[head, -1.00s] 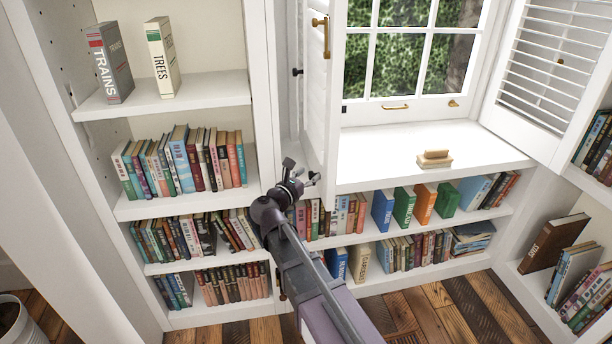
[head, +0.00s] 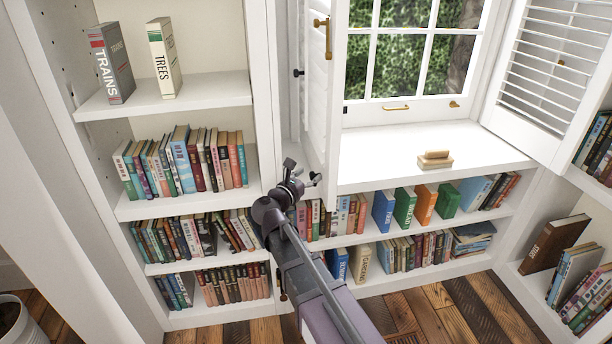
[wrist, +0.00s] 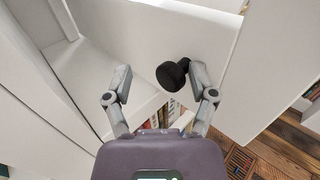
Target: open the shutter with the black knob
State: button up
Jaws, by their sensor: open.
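The black knob (wrist: 172,75) shows in the wrist view, standing out from a white panel. It lies between the two spread fingers of my gripper (wrist: 160,74), closer to the right finger, with no clear grip on it. In the head view my gripper (head: 302,171) is beside the lower end of the left white shutter (head: 316,110). That shutter stands swung out from the window, seen nearly edge-on, with a brass handle near its top. I cannot make out the knob by the gripper in the head view.
A tall bookcase (head: 188,207) stands close on the left. The window sill (head: 400,150) is clear except for a small wooden block (head: 434,159). A louvred shutter (head: 556,65) stands open on the right. Low bookshelves run under the sill.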

jog(key=shift+s, duration=0.15)
jog(key=v, duration=1.2)
dwell(0.3)
dwell(0.5)
